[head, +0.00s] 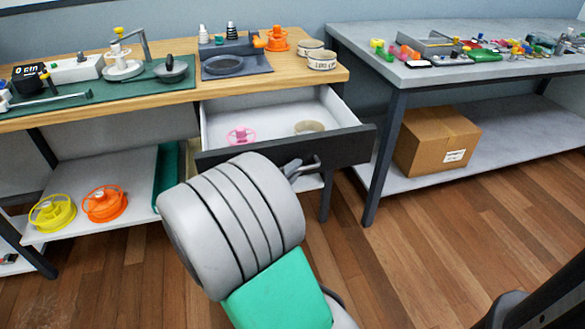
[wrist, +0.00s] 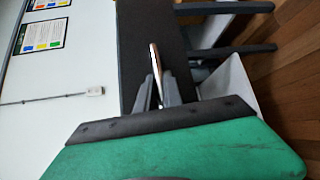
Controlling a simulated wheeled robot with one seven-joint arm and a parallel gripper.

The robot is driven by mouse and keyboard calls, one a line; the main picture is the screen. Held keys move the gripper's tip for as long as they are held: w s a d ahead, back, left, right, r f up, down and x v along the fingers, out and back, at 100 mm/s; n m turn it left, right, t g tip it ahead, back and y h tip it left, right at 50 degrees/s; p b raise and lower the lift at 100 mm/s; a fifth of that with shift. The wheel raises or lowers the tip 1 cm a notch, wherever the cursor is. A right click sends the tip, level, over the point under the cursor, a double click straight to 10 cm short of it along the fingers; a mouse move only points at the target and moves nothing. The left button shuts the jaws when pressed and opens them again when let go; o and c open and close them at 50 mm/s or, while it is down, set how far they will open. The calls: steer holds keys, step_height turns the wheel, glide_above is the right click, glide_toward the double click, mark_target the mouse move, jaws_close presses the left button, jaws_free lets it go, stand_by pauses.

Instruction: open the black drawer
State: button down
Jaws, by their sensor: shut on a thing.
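The black drawer (head: 348,147) under the wooden bench stands pulled out, its light inside showing. A pink spool-like piece (head: 241,135) and a tan ring (head: 309,127) lie in it. In the wrist view its dark front (wrist: 134,50) runs up the middle. The drawer's metal handle (wrist: 156,66) is a slim bar between my fingers. My gripper (wrist: 158,90) is shut on this handle. In the head view my grey and green arm hides most of my gripper and part of the drawer front; the handle's end (head: 309,165) shows beside it.
The wooden bench top (head: 180,92) holds tools, a green mat and orange parts. Yellow (head: 52,213) and orange (head: 104,203) spools sit on the lower shelf. A grey table (head: 430,72) with a cardboard box (head: 436,141) beneath stands right. Wooden floor (head: 430,240) is clear there.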

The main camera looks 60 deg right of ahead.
steer(key=c, duration=1.8)
jaws_free()
steer(key=shift+o, duration=0.2)
steer(key=a+r+p, duration=0.1)
steer(key=a, duration=0.6)
steer(key=shift+s+a, duration=0.25)
steer(key=shift+a, duration=0.15)
